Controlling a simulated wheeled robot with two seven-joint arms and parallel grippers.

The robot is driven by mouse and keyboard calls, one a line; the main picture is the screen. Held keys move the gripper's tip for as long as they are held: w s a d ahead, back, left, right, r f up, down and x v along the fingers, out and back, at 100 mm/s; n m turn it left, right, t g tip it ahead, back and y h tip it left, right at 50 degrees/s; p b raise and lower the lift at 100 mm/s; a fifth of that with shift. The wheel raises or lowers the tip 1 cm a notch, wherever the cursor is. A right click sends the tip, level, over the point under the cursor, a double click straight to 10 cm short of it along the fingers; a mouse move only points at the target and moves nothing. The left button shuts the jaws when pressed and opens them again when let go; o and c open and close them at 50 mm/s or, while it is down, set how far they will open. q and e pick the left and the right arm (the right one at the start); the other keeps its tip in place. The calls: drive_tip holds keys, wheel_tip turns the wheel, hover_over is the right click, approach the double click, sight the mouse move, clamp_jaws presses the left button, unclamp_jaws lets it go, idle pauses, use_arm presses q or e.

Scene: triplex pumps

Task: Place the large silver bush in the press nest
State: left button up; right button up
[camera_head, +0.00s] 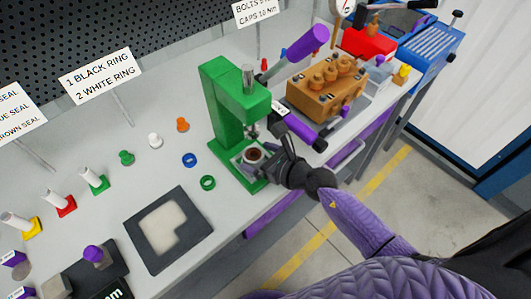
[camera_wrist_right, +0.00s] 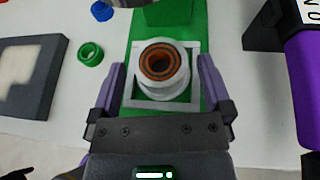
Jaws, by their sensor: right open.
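The silver-white bush (camera_wrist_right: 163,89), with brown-orange rings inside its bore, stands upright within the pale square frame of the press nest (camera_wrist_right: 190,103). It also shows in the head view (camera_head: 245,157) under the ram of the green press (camera_head: 220,95). My right gripper (camera_wrist_right: 160,75) is open, with its purple fingers on either side of the nest and bush and gaps visible between. In the head view the right gripper (camera_head: 268,162) reaches in at the press base from the right and hides part of it. My left gripper is not in view.
A green ring (camera_head: 208,182) and a blue ring (camera_head: 189,160) lie left of the press. A dark tray (camera_head: 140,262) lies nearer the front edge. A brown pump block (camera_head: 325,88) and a purple-handled tool (camera_head: 300,130) are to the right.

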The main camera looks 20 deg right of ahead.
drive_tip(key=p+v, duration=0.2)
drive_tip(key=v, duration=1)
drive_tip(key=s+d+f+m+g+h, duration=0.25)
drive_tip(key=s+f+m, duration=0.25)
drive_tip(key=f+m, duration=0.65)
drive_tip(key=s+d+f+m+g+h, duration=0.25)
drive_tip(key=s+f+m+h, duration=0.2)
drive_tip(key=f+m, duration=0.7)
drive_tip(key=s+a+f+m+g, duration=0.2)
drive_tip(key=s+f+m+g, duration=0.1)
drive_tip(key=s+m, duration=0.5)
drive_tip(key=s+a+f+m+g, duration=0.3)
drive_tip(key=s+m, duration=0.5)
drive_tip(key=s, duration=0.2)
drive_tip(key=shift+f+y, duration=0.3)
drive_tip(key=shift+y, duration=0.1)
